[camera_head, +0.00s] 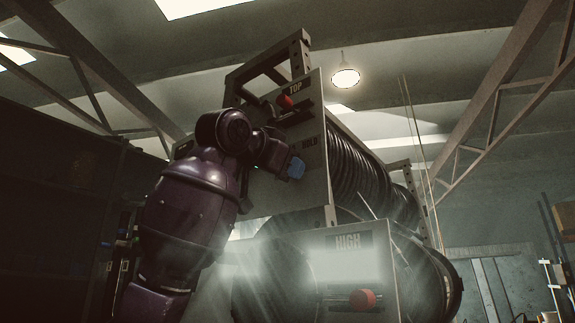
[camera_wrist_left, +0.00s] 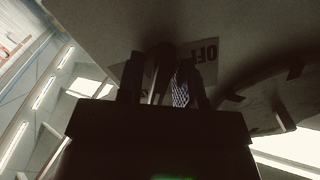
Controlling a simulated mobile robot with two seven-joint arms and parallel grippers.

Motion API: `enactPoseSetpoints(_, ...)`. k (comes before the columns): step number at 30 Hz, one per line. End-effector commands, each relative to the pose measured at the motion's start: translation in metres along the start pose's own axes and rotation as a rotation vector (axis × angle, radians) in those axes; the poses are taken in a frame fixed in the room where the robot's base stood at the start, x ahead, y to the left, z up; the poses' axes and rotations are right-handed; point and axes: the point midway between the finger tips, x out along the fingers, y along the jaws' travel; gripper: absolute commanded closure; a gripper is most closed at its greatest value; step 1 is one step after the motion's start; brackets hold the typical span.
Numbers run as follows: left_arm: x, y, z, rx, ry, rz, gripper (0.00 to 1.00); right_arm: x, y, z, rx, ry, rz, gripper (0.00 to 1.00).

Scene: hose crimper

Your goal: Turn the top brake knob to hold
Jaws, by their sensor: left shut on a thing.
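In the head view, the tall grey reel panel (camera_head: 316,190) carries a TOP label (camera_head: 295,88) at its upper edge and a HOLD label (camera_head: 310,142) lower down. In the left wrist view, a dark knurled part of the knob (camera_wrist_left: 180,90) sits between the fingers (camera_wrist_left: 163,82). An OFF label (camera_wrist_left: 207,58) appears upside down close beside it. The knob's exact pointing direction is unclear. My right gripper is out of view.
A red knob (camera_head: 285,101) sits under the TOP label, above my left gripper. Another red knob (camera_head: 362,299) is below the HIGH label (camera_head: 348,242) on the lower unit. Black hose coils (camera_head: 362,178) lie behind the panel. A metal frame (camera_head: 268,62) rises above it.

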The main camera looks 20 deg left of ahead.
Motion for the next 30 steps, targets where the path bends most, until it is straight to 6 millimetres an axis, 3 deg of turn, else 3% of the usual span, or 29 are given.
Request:
enactPoseSetpoints(17,-0.0005,-0.0002,-0.0005,0.036,0.002,-0.001,0.9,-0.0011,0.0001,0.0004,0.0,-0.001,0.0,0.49)
enactPoseSetpoints(18,-0.0005,-0.0002,-0.0006,0.036,0.002,-0.001,0.64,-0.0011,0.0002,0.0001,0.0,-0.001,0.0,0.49)
enactPoseSetpoints(19,-0.0005,-0.0001,-0.0006,0.036,0.002,-0.001,0.59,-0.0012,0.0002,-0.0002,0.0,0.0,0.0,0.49)
enactPoseSetpoints(30,-0.0053,-0.0003,-0.0004,0.034,0.003,-0.002,0.58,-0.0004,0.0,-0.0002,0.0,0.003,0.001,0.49)
